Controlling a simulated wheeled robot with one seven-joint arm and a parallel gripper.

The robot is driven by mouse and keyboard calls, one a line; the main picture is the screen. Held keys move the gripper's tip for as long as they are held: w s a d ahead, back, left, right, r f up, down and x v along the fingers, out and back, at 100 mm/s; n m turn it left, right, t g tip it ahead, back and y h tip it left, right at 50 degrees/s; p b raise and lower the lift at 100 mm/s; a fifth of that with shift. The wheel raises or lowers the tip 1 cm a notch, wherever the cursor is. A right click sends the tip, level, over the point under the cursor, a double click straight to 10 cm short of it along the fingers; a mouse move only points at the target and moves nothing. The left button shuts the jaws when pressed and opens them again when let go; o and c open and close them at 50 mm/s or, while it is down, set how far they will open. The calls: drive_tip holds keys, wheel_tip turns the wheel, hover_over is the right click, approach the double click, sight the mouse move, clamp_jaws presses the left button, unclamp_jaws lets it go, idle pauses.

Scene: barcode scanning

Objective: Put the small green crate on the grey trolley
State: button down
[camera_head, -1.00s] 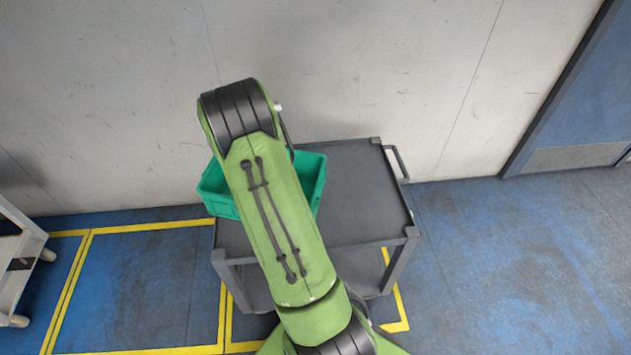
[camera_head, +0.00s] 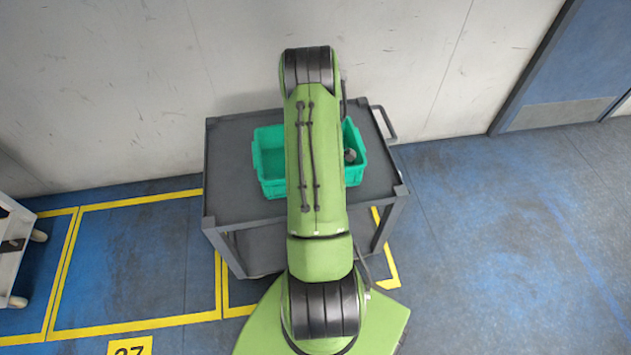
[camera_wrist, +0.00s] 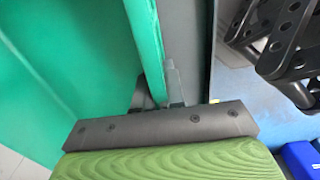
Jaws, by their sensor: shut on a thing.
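The small green crate (camera_head: 270,170) is over the middle of the grey trolley's top (camera_head: 228,165) in the head view. It looks upright, and I cannot tell whether it rests on the top or hangs just above it. My arm hides its middle. In the wrist view, my gripper (camera_wrist: 160,90) is shut on one wall of the crate (camera_wrist: 150,45), one finger on each side of the wall. In the head view the gripper is mostly hidden behind my arm.
A pale wall stands behind the trolley. A white cart (camera_head: 12,250) is at the far left. Yellow lines (camera_head: 130,324) mark the blue floor. A blue door (camera_head: 565,75) is at the right. The wrist view shows a dark perforated part (camera_wrist: 285,35) at the right, unclear to me.

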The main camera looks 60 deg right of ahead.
drive_tip(key=shift+f, duration=0.7)
drive_tip(key=shift+r, duration=0.1)
drive_tip(key=c, duration=1.7)
unclamp_jaws()
drive_tip(key=shift+f, duration=0.2)
drive_tip(key=o, duration=0.5)
drive_tip(key=shift+c, duration=0.2)
drive_tip(key=shift+r, duration=0.1)
wheel_tip(320, 180, up, 12)
drive_tip(key=p, duration=0.3)
drive_tip(key=shift+r, duration=0.2)
